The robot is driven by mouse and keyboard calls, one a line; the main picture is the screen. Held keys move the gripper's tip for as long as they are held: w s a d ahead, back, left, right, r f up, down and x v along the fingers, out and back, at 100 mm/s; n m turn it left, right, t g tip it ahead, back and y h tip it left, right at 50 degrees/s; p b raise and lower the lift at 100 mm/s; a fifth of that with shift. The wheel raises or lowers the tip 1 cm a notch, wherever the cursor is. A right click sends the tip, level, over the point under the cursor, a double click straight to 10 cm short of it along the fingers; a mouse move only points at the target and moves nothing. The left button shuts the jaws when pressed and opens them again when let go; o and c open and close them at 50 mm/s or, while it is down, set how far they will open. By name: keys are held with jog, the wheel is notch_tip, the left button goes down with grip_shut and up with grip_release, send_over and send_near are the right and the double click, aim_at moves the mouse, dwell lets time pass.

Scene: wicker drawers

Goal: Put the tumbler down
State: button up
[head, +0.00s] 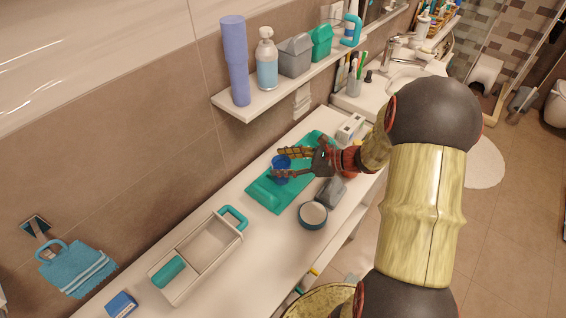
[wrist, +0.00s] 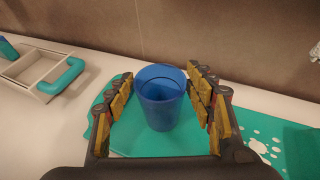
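The blue tumbler (head: 280,163) stands upright on a teal tray (head: 262,194) on the white counter. In the wrist view the tumbler (wrist: 160,103) sits between the two fingers of my gripper (wrist: 160,76), its open top facing up. A gap shows between each finger and the tumbler's side, so my gripper is open around it, not clamped. In the head view my gripper (head: 280,162) reaches in from the right, and one finger hides part of the tumbler.
A divided caddy (head: 205,245) with teal handle stands to the left.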

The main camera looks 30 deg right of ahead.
jog(key=shift+o, duration=0.6)
jog(key=shift+r, duration=0.1)
jog(key=shift+s+d+r, duration=0.15)
jog(key=shift+d+r, duration=0.05)
jog(key=p+v, duration=0.3)
jog(key=v, duration=0.7)
jog(key=s+a+r+n+g+h, duration=0.2)
jog(key=s+a+r+n+g, duration=0.2)
jog(key=a+n, duration=0.35)
jog(key=s+a+r+n+g+h, duration=0.1)
jog(key=s+a+r+n+g, duration=0.25)
jog(key=a+n, duration=0.35)
jog(key=s+a+r+n+t+h, duration=0.3)
jog(key=s+r+n+h, duration=0.3)
jog(key=n, duration=0.6)
notch_tip(320, 180, up, 3)
jog(key=s, duration=0.3)
jog(key=shift+f+h, duration=0.2)
jog(key=shift+h, duration=0.1)
jog(key=shift+n+t, duration=0.25)
